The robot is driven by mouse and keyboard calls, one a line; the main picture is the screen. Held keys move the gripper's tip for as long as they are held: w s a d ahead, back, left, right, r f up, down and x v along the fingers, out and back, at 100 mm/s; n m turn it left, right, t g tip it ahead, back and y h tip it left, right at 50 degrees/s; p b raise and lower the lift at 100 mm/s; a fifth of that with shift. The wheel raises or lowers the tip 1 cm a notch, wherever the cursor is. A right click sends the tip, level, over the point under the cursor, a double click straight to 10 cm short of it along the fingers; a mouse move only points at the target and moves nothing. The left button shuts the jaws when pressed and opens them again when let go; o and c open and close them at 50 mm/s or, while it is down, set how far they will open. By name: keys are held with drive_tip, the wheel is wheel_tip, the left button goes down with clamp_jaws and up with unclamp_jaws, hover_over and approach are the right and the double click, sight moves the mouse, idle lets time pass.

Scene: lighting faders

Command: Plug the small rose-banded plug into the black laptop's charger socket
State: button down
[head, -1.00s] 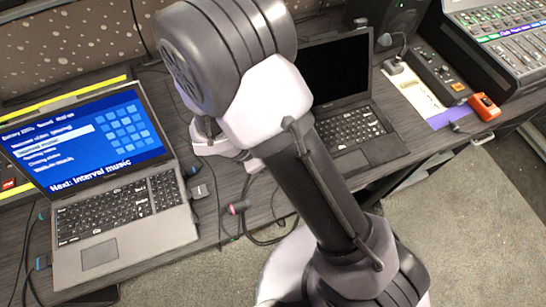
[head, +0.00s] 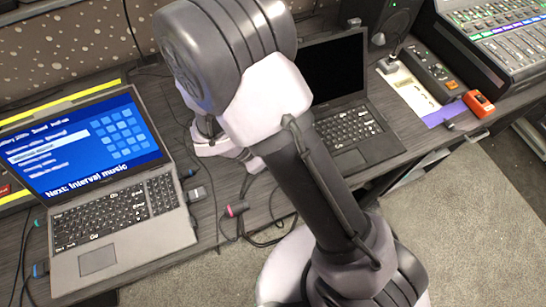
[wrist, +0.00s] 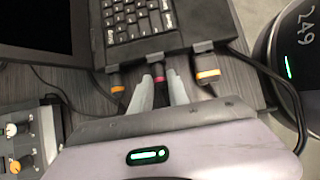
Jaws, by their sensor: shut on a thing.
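In the wrist view my gripper (wrist: 160,88) is shut on a small dark plug with a rose band (wrist: 158,74). The plug points at the near edge of the black laptop (wrist: 140,28), in line with the middle of its grey edge fittings (wrist: 154,58). The tip is at or very near this fitting; I cannot tell whether it is inside. In the head view the black laptop (head: 350,128) stands open with a dark screen, partly behind my arm. My fingers and the held plug are hidden there.
Orange-banded plugs sit at the laptop edge left (wrist: 117,82) and right (wrist: 207,73) of my fingers. Another rose-banded plug (head: 237,209) lies on the desk with loose cables. A grey laptop (head: 120,230) with a blue screen stands left. An orange device (head: 478,103) is at right.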

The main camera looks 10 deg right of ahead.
idle(0.4)
drive_tip(key=c, duration=1.2)
unclamp_jaws()
drive_tip(key=shift+d, duration=0.1)
